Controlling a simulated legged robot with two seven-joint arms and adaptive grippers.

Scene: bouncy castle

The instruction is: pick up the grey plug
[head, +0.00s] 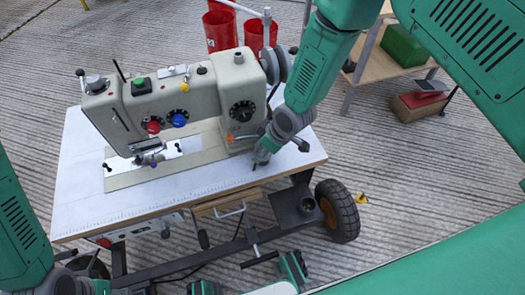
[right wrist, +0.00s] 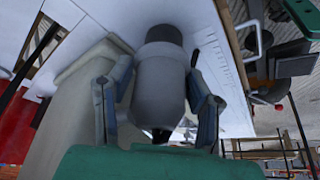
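A grey plug (right wrist: 160,80), a rounded cylinder with a narrower collar and a dark end, shows between the two fingers of my right gripper (right wrist: 161,92) in the right wrist view. The fingers flank it closely on both sides. I cannot tell whether they press on it. In the head view my right gripper (head: 263,150) points down at the right end of the sewing machine (head: 185,100), just over the white table (head: 215,190). The plug cannot be made out there.
The sewing machine body stands close left of my right gripper. Red bins (head: 220,32) stand behind it. A wooden bench (head: 372,55) with a green box (head: 404,46) is at the back right. A wheel (head: 338,211) is under the table's right side. The floor at right is mostly clear.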

